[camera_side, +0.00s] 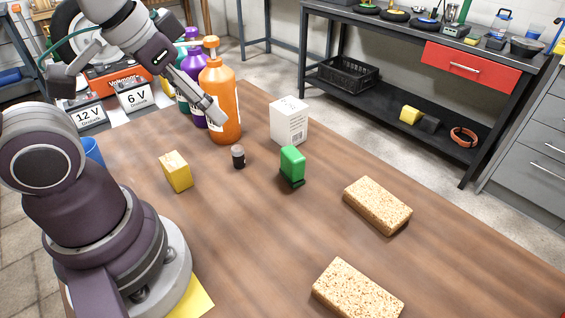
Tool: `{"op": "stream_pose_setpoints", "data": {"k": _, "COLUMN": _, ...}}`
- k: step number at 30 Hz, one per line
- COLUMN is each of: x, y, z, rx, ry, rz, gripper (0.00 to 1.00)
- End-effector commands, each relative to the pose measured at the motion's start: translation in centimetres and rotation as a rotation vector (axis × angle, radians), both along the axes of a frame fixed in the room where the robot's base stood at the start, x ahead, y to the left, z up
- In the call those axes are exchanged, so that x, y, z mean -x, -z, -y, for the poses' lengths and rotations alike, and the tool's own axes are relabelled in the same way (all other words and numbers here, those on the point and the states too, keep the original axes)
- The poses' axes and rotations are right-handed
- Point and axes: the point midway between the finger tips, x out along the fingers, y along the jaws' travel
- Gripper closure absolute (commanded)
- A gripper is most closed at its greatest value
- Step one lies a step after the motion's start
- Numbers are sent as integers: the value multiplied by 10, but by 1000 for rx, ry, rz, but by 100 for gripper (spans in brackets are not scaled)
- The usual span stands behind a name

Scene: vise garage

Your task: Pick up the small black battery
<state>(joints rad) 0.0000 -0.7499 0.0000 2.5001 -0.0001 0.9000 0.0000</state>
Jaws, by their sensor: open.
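The small black battery (238,157) is a short dark cylinder with a greyish top, standing upright on the brown wooden table. It is in front of the orange bottle (222,85), between the yellow block and the green object. My gripper (215,116) is open and points down and to the right, above and to the left of the battery in the picture. It is apart from the battery and overlaps the orange bottle in view. The gap between its fingers is hard to make out.
A yellow block (176,171), a green object (292,165) and a white box (289,121) stand around the battery. Two sponges (378,205) lie to the right. Bottles and signs marked 12 V (90,117) and 6 V (134,97) stand behind. The table's middle foreground is clear.

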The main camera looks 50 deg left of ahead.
Motion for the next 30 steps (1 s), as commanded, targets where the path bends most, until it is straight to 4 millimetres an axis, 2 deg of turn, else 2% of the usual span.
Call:
{"op": "stream_pose_setpoints", "data": {"k": 6, "x": -4, "y": 0, "z": -2, "rx": 20, "ry": -54, "rz": -18, "gripper": 42}}
{"op": "stream_pose_setpoints", "data": {"k": 8, "x": -12, "y": 1, "z": -7, "rx": 59, "ry": -160, "rz": -53, "gripper": 42}}
{"op": "stream_pose_setpoints", "data": {"k": 11, "x": -34, "y": 7, "z": -20, "rx": 151, "ry": -464, "rz": -133, "gripper": 42}}
{"op": "stream_pose_setpoints", "data": {"k": 16, "x": -75, "y": 41, "z": -50, "rx": 275, "ry": -1088, "rz": -243, "gripper": 42}}
{"op": "stream_pose_setpoints", "data": {"k": 18, "x": -87, "y": 60, "z": -62, "rx": 303, "ry": -1319, "rz": -265, "gripper": 42}}
{"op": "stream_pose_setpoints", "data": {"k": 21, "x": -96, "y": 84, "z": -74, "rx": 319, "ry": -1567, "rz": -274, "gripper": 42}}
{"op": "stream_pose_setpoints", "data": {"k": 25, "x": -100, "y": 101, "z": -82, "rx": 324, "ry": -1726, "rz": -271, "gripper": 42}}
{"op": "stream_pose_setpoints", "data": {"k": 30, "x": -99, "y": 134, "z": -86, "rx": 324, "ry": -1751, "rz": -273, "gripper": 42}}
